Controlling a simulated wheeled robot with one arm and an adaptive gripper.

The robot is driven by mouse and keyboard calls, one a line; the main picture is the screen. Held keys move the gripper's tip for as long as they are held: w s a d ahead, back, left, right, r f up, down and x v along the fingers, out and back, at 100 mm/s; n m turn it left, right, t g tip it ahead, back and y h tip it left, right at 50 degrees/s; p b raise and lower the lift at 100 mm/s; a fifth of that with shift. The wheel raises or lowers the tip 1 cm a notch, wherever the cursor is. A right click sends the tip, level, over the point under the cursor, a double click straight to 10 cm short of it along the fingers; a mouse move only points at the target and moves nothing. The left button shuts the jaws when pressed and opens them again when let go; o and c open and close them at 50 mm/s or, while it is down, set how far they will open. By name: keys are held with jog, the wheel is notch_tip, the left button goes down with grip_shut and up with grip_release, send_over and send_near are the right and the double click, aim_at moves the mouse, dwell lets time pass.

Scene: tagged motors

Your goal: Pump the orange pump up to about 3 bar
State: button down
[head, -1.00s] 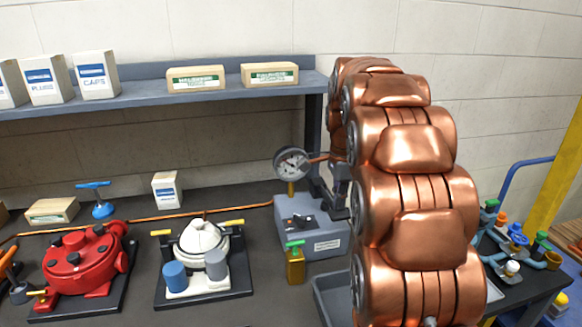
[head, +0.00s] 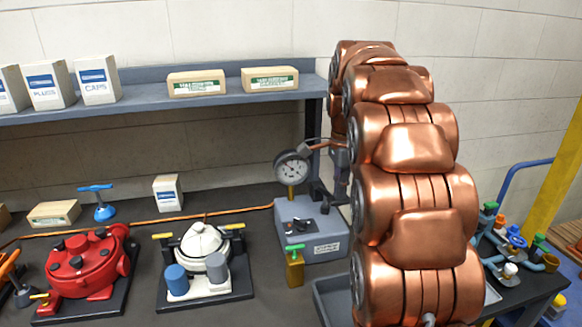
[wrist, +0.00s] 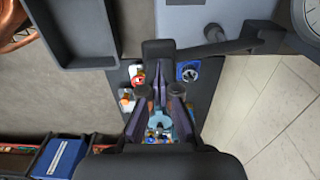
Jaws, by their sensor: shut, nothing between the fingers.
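An orange part (head: 10,268) with a lever-like shape shows at the far left edge of the head view; it is cut off, so I cannot tell whether it is the whole orange pump. A round white-faced gauge (head: 292,168) stands on a brass stem over a grey box (head: 312,230); its reading is too small to tell. My gripper (head: 332,194) is shut and empty beside the gauge, partly hidden by my copper arm. In the wrist view my gripper (wrist: 162,118) points down past a grey box, with the gauge (wrist: 308,18) at the top right.
A red motor (head: 88,262) and a white motor (head: 204,250) stand on dark plates. A brass block with a green handle (head: 294,266) is before the grey box. An orange hose (head: 160,220) runs along the bench. A shelf (head: 150,98) with boxes is above.

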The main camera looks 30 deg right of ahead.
aim_at(339, 206)
dwell(0.7)
jog(key=shift+f+b, duration=1.3)
jog(key=shift+f, duration=1.2)
jog(key=shift+r+p, duration=1)
jog(key=shift+r, duration=1.7)
jog(key=shift+f, duration=0.15)
jog(key=shift+r+p, duration=0.95)
jog(key=shift+r, duration=1.7)
